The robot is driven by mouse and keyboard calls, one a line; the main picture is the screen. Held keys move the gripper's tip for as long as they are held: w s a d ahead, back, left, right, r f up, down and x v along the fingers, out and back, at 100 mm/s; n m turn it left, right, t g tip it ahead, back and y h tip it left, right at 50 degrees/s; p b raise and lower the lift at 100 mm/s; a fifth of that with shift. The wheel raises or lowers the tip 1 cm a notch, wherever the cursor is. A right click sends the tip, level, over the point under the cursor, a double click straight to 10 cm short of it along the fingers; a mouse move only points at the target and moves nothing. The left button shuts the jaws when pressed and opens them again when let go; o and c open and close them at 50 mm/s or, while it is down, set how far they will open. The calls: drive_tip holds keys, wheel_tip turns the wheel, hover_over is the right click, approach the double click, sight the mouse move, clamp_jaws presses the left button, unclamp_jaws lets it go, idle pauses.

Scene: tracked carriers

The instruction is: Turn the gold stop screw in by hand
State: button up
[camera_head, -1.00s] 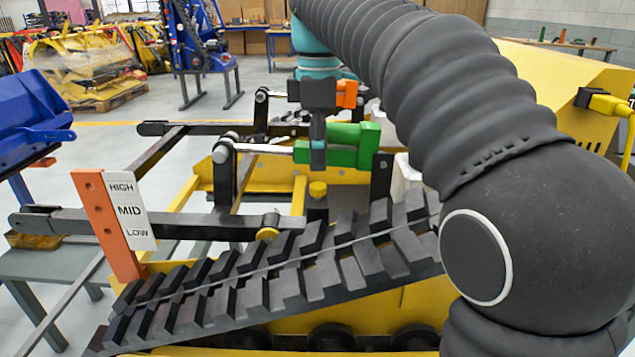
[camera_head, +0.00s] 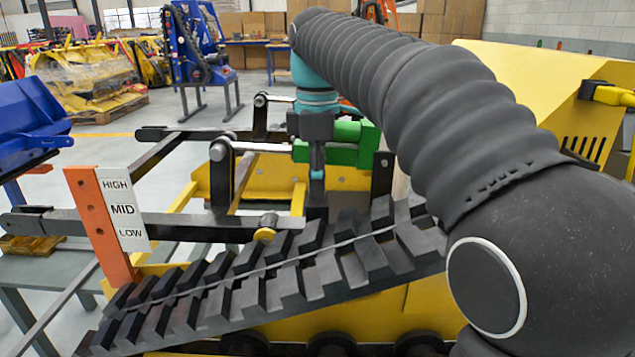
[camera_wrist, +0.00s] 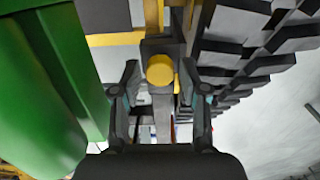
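The gold stop screw (camera_wrist: 160,71) shows in the wrist view as a round yellow-gold head in front of a dark block (camera_wrist: 153,48). In the head view the screw is hidden behind my gripper (camera_head: 317,196), which points down at the dark post. In the wrist view my gripper (camera_wrist: 159,82) is open, with one finger left and one right of the gold head. Gaps show between head and fingers. I cannot tell how far the tips reach along the head.
Black track (camera_head: 270,270) runs in front. An orange post (camera_head: 100,225) with a HIGH/MID/LOW plate (camera_head: 124,210) stands left. A lever (camera_head: 190,225) has a gold pin (camera_head: 265,233).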

drive_tip(key=c, duration=0.5)
drive_tip(key=m+p, duration=0.1)
drive_tip(key=m, duration=0.1)
drive_tip(key=shift+r+m+p, duration=0.15)
drive_tip(key=shift+m+p, duration=0.15)
drive_tip(key=shift+p, duration=0.05)
drive_tip(key=m+p, duration=0.2)
drive_tip(key=m, duration=0.4)
drive_tip(key=shift+m, duration=0.4)
drive_tip(key=shift+m, duration=0.4)
drive_tip(key=m, duration=0.9)
